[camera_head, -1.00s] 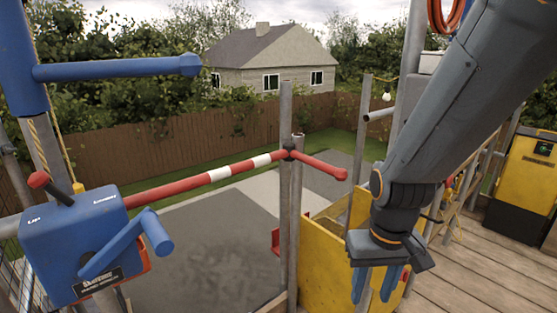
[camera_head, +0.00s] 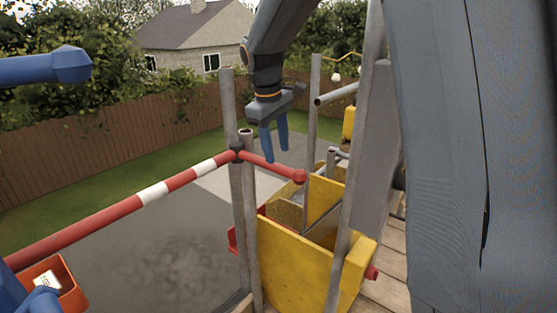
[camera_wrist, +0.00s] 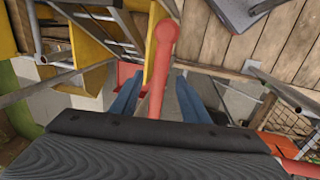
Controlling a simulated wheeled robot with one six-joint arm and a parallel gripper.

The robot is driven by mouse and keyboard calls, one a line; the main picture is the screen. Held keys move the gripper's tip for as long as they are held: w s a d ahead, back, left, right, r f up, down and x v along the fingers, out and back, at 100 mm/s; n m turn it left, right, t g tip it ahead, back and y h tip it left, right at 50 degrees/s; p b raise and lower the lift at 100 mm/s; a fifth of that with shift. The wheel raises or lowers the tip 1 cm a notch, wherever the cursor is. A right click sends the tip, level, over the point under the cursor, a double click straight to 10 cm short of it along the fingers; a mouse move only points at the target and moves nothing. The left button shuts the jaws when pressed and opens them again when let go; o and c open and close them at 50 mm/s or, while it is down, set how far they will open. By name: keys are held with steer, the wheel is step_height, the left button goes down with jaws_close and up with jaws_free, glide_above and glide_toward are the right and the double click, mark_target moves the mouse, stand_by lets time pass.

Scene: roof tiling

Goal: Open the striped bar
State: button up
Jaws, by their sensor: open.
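The striped bar (camera_head: 153,194) is red and white and runs from the lower left up to a joint on an upright grey post (camera_head: 239,190) in the head view. Past the post, its red handle end (camera_head: 285,172) sticks out to the right and ends in a rounded knob. My gripper (camera_head: 274,152) has blue fingers, is open and empty, and points down just above the handle end. In the wrist view the red handle (camera_wrist: 160,60) lies between the spread fingers of my gripper (camera_wrist: 155,95), knob farther off. I cannot tell whether the fingers touch it.
A yellow panelled hoist box (camera_head: 295,260) stands below and right of the handle. A blue lever (camera_head: 45,70) and an orange-edged box (camera_head: 52,283) are at the left. Wooden decking (camera_head: 385,285) lies lower right.

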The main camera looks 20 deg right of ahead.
mark_target(279, 165)
steer(key=shift+w+d+f+p, duration=0.1)
steer(key=shift+f+p, duration=0.05)
steer(key=shift+f, duration=0.75)
steer(key=shift+w+d+f+p, duration=0.1)
steer(key=shift+d+f+p, duration=0.05)
steer(key=shift+f, duration=0.75)
steer(key=shift+w+d+f+p, duration=0.1)
steer(key=shift+f+p, duration=0.05)
steer(key=shift+f, duration=0.75)
jaws_close()
